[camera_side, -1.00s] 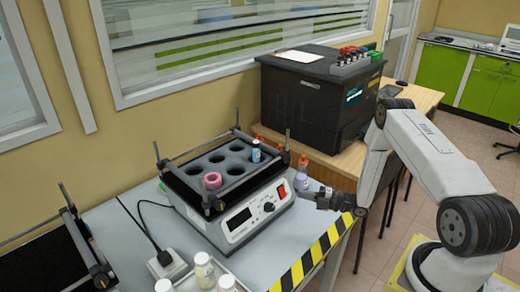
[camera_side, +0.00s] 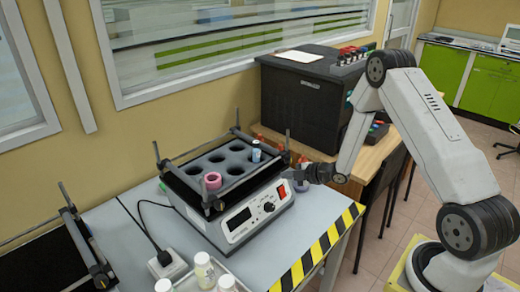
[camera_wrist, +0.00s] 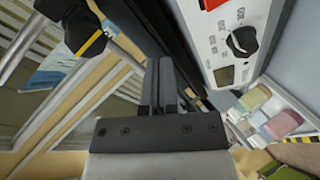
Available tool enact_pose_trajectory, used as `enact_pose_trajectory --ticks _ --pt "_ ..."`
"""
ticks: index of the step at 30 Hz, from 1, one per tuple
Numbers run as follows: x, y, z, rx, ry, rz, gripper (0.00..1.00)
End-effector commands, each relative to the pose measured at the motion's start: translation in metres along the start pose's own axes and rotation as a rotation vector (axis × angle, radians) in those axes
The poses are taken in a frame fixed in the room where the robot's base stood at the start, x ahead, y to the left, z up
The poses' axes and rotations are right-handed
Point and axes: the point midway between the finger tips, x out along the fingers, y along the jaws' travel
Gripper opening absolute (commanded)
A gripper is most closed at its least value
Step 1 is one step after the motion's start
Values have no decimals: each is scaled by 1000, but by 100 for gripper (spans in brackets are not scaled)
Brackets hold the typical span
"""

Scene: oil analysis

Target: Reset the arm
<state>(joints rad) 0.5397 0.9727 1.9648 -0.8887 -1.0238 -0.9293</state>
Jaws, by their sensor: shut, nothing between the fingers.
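My gripper (camera_side: 298,174) is shut and empty. In the side view it is level, just right of the shaker's control panel (camera_side: 256,210). Its closed fingers also show in the wrist view (camera_wrist: 166,88), with the panel's white face and black knob (camera_wrist: 242,40) at upper right. The shaker's black rack (camera_side: 192,190) has several round holes. A pink ring-like piece (camera_side: 212,181) and a small vial with a blue label (camera_side: 256,152) sit in it. A purplish object partly hidden behind the gripper cannot be made out clearly.
A large black machine (camera_side: 305,100) stands on the wooden table behind. Upright posts rise at the rack's corners. White-capped bottles (camera_side: 204,270) stand in a tray at the front. A striped edge (camera_side: 318,250) borders the grey table. Open floor lies at right.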

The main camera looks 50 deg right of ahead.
Motion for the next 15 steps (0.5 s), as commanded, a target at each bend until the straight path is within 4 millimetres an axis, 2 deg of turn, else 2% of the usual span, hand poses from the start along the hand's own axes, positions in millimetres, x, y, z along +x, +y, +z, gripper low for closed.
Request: enact_pose_trajectory --ticks 3,7,15 --pt "-2 13 -16 86 -88 -49 0" --pt "-10 21 -32 199 -192 -96 0" --pt "-40 25 -71 459 -403 -169 0"
